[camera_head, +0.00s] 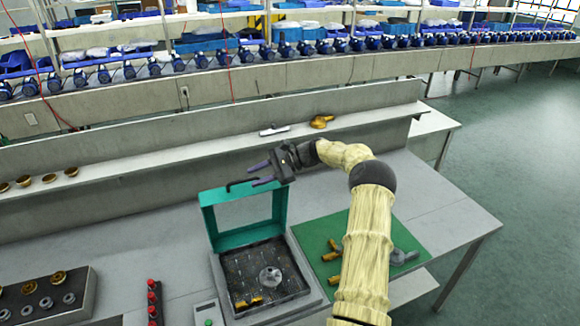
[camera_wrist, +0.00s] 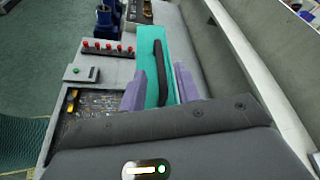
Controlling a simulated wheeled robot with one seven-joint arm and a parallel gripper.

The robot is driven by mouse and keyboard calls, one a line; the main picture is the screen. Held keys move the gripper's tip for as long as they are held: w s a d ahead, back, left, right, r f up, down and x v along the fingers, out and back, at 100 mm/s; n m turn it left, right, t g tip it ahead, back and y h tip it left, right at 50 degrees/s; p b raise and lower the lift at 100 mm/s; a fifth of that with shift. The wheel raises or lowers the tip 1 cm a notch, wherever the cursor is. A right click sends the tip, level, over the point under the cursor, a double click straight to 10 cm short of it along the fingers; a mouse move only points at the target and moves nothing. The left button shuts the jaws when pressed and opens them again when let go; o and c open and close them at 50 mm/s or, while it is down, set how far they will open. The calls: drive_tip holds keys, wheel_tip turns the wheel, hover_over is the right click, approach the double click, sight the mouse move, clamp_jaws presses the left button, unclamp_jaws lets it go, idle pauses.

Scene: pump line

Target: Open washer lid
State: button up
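The washer (camera_head: 309,283) stands on the grey workbench. Its teal-framed lid (camera_head: 208,218) is raised and stands roughly upright at the back of the opening. A metal part and small brass pieces lie in the dark interior. A black handle (camera_head: 236,184) is at the lid's top edge. My gripper (camera_head: 257,173) is at the lid's top edge, close to the handle, with its purple fingers apart. In the wrist view, the handle (camera_wrist: 160,68) appears between the spread fingers of my gripper (camera_wrist: 158,72), against the teal lid (camera_wrist: 177,46). I cannot tell whether they touch.
A green mat (camera_head: 318,236) with brass fittings lies right of the washer. A red-button strip (camera_head: 153,300) and a small control box (camera_head: 208,313) stand to its left. A shelf (camera_head: 190,150) with a few parts runs behind. Bare bench lies left of the lid.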

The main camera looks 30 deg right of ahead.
drive_tip(key=b+v, duration=0.2)
drive_tip(key=v, duration=1)
drive_tip(key=shift+b, duration=0.3)
drive_tip(key=shift+d, duration=0.15)
drive_tip(key=s+a+f+n+g+h, duration=0.1)
drive_tip(key=a+f+n+g+h, duration=0.15)
drive_tip(key=a, duration=0.85)
drive_tip(key=s+a+f+n+g+h, duration=0.2)
drive_tip(key=a+n+h, duration=0.2)
drive_tip(key=a, duration=0.7)
drive_tip(key=s+a+n+h, duration=0.2)
drive_tip(key=s+n, duration=0.1)
drive_tip(key=s, duration=0.5)
drive_tip(key=s+a+f+n+t+h, duration=0.1)
drive_tip(key=s+a+n+h, duration=0.1)
drive_tip(key=s, duration=0.6)
drive_tip(key=s+a+f+n+t+h, duration=0.1)
drive_tip(key=s+n, duration=0.3)
drive_tip(key=s, duration=0.5)
drive_tip(key=shift+a+f+n+h, duration=0.2)
drive_tip(key=shift+a+n+h, duration=0.2)
drive_tip(key=shift+h, duration=0.45)
